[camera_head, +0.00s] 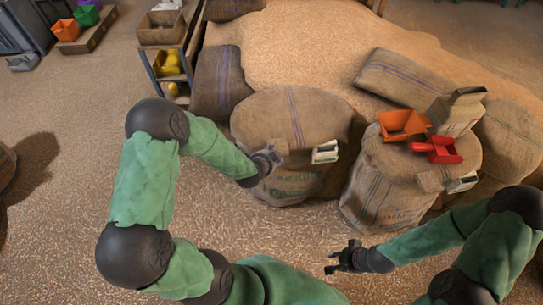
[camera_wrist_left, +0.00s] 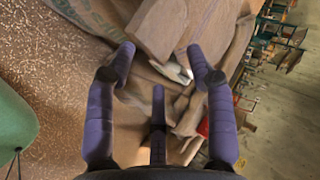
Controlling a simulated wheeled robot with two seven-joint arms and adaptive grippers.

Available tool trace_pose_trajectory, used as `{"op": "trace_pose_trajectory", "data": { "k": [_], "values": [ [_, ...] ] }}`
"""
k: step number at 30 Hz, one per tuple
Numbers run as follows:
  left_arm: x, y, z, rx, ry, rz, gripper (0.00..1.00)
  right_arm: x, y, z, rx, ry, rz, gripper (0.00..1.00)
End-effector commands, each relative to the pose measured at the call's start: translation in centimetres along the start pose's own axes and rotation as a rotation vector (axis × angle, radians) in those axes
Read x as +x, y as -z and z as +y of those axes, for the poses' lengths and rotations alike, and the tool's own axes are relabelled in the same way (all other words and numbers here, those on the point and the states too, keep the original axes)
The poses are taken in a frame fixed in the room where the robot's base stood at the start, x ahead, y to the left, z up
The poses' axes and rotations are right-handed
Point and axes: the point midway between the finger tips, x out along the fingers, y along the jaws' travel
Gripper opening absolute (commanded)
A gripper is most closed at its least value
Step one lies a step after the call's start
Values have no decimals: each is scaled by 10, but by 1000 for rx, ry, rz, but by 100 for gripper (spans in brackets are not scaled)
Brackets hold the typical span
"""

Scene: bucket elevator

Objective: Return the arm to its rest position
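My left gripper (camera_head: 268,156) is beside the front left sack (camera_head: 290,115), near the sack's upper face. In the left wrist view its purple fingers (camera_wrist_left: 158,60) are spread apart with nothing between them, and sacks lie beyond. My left arm, in a green sleeve with dark joints, is bent and raised over the left of the head view. My right gripper (camera_head: 338,260) hangs low over the floor in front of the sacks; its dark fingers are apart and it looks empty. My right arm comes in from the lower right.
A front right sack (camera_head: 385,195) bears an orange bin (camera_head: 403,125), a red scoop (camera_head: 437,149) and a cardboard box (camera_head: 457,112). A white object (camera_head: 325,152) sits by the left sack. A shelf (camera_head: 162,62) stands behind.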

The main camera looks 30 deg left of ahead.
Motion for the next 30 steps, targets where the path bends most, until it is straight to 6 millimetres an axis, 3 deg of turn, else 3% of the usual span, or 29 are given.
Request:
{"op": "trace_pose_trajectory", "data": {
  "k": [23, 26, 30],
  "values": [
    [-5, 1, 2, -13, -7, 3, 54, 0, 0, 0, 0, 0, 0, 30],
    [-4, 4, 13, -73, -45, 8, 54, 0, 0, 0, 0, 0, 0, 30],
    [-1, 12, 45, -244, -152, 9, 54, 0, 0, 0, 0, 0, 0, 30]
  ]
}}
